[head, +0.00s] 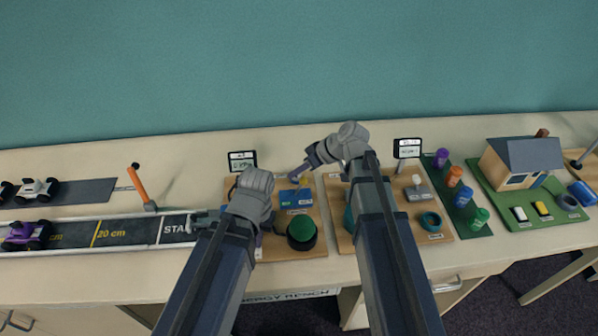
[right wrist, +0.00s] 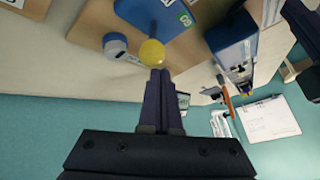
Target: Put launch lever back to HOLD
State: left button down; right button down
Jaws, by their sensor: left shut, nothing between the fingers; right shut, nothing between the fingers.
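A lever with a round yellow knob (right wrist: 152,53) stands on a blue plate (right wrist: 165,28) in the right wrist view. I take it for the launch lever; no HOLD mark is readable. In the head view the blue plate (head: 297,198) lies on a wooden board. My right gripper (head: 297,176) is shut and empty; its fingertips are right at the knob in the right wrist view (right wrist: 158,74), and I cannot tell whether they touch. My left gripper (head: 266,221) is shut and empty, low over the board's left part and mostly hidden by its own arm.
A green round knob (head: 302,231) sits on the board near my left gripper. The START track (head: 130,233) with a purple car lies left. An orange-handled hammer (head: 139,184) lies behind it. A second wooden board (head: 432,207) and a model house (head: 520,160) are at right.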

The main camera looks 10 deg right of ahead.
pick_arm(q)
jog(key=shift+f, duration=0.1)
pick_arm(e)
jog(key=shift+a+f, duration=0.1)
jog(key=shift+a, duration=0.05)
jog(key=shift+w, duration=0.1)
